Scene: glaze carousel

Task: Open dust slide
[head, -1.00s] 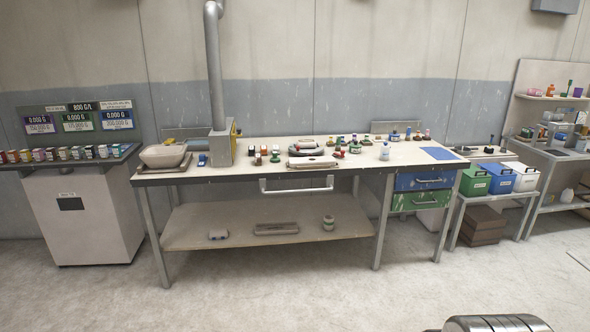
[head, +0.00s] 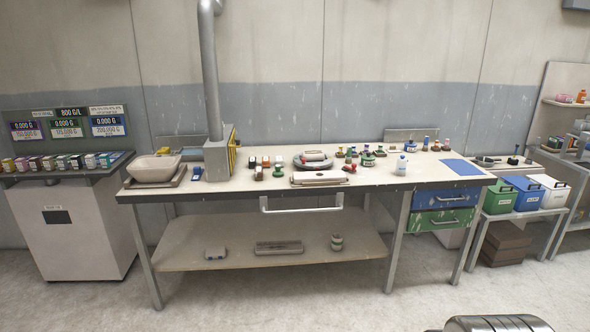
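A grey box (head: 217,160) stands on the workbench at left of centre, with a yellow face on its right side. A grey pipe (head: 209,85) rises from it up the wall. I cannot tell for sure which part is the dust slide, or whether it is open. A white bar handle (head: 301,207) hangs under the bench's front edge. My gripper is not in view; a rounded metal part, apparently mine, shows at the bottom right.
The workbench (head: 420,181) carries a bowl (head: 155,167), stampers and bottles. Blue (head: 441,200) and green (head: 440,220) drawers sit under its right end. A cabinet (head: 72,233) stands left, coloured bins (head: 523,194) right. The floor (head: 330,297) in front is clear.

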